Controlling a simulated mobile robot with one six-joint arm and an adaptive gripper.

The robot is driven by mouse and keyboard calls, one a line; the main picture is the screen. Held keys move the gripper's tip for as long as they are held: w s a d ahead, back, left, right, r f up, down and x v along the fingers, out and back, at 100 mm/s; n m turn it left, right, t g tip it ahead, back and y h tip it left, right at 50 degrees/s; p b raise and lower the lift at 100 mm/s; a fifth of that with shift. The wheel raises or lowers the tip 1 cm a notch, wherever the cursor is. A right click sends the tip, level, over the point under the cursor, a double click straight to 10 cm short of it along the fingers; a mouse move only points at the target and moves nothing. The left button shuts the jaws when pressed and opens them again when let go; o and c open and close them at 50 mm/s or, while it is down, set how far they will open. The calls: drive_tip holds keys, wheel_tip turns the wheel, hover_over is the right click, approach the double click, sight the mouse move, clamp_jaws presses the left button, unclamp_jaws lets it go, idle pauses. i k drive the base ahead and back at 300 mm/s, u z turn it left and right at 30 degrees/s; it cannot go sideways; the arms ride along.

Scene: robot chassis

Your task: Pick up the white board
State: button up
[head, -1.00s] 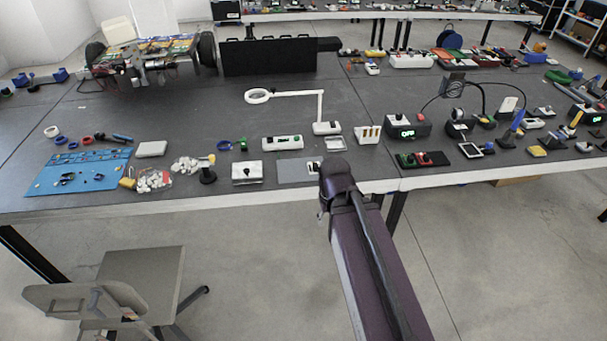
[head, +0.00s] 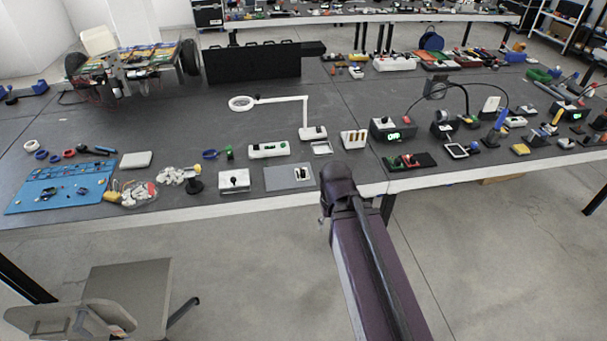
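Several pale items could be the white board, and I cannot tell which it is. A flat white block (head: 136,159) lies on the left of the dark table (head: 220,130). A white box with a dark knob (head: 234,180) sits near the table's front edge. Beside it on the right is a light grey flat board (head: 280,179) with a small white and black piece on it. My purple arm rises from the bottom, and its upper end shows in front of the table's front edge, right of the grey board. My gripper's fingers do not show.
A magnifier lamp (head: 271,102) stands behind the boards. A blue mat (head: 59,187) with small parts is at the left, beside a bag of white pieces (head: 138,194). A long black case (head: 252,63) stands at the back. A chair (head: 128,290) is in front, lower left.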

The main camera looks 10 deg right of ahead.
sight(301, 173)
drive_tip(key=z, duration=0.05)
drive_tip(key=i, duration=0.9)
drive_tip(key=u, duration=0.05)
